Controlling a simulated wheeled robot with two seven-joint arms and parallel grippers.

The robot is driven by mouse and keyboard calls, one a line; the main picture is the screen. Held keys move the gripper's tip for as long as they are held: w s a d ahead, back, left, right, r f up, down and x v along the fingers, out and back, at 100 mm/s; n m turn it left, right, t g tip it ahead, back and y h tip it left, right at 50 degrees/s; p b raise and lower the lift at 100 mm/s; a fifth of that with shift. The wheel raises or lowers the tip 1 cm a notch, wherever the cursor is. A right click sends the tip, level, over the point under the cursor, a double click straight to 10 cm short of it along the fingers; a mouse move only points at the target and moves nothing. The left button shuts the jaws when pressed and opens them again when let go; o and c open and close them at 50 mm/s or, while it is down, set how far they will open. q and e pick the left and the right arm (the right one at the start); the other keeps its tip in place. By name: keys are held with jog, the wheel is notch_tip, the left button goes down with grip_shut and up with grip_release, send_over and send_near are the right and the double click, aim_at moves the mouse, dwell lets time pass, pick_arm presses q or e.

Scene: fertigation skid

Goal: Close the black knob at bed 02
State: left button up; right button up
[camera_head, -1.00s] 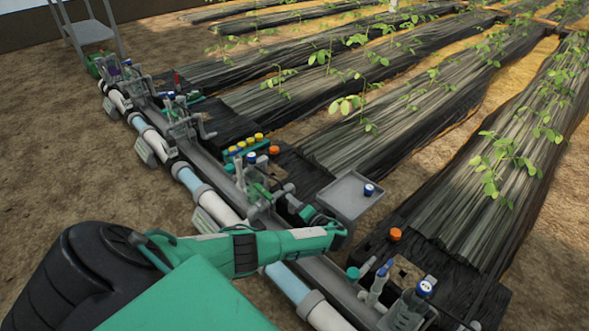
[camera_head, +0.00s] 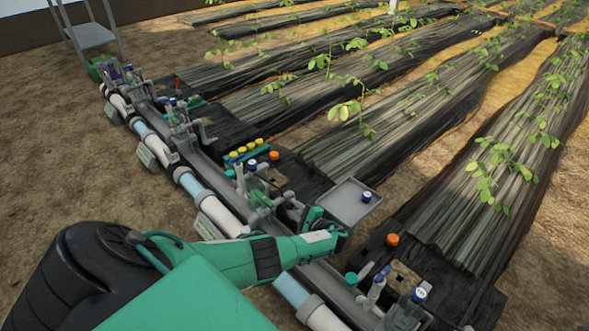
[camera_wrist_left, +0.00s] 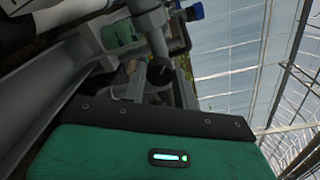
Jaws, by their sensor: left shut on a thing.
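My left arm comes in from the lower left of the head view. Its green and black gripper (camera_head: 315,217) is at the grey pipe line, just left of a small grey tray. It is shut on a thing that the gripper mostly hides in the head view. In the left wrist view, a dark round knob (camera_wrist_left: 160,71) shows beyond the green gripper body, beside grey fittings. I cannot tell for sure that this is the black knob of bed 02, or how far it is turned; no bed label is readable. My right gripper is not in view.
Several yellow-capped pieces (camera_head: 249,150) sit farther up the line. Open soil is at the left.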

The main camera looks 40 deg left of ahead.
pick_arm(q)
jog(key=m, duration=0.4)
jog(key=shift+w, duration=0.1)
jog(key=shift+d+m+g, duration=0.1)
jog(key=shift+m+g, duration=0.3)
jog(key=shift+m, duration=2.1)
jog(key=o, duration=1)
jog(key=shift+c, duration=0.2)
jog(key=d+p, duration=0.1)
jog(key=d, duration=1.1)
jog(key=shift+s+r+p, duration=0.25)
jog(key=shift+r+p, duration=0.1)
jog(key=shift+p, duration=0.05)
jog(key=shift+s, duration=0.1)
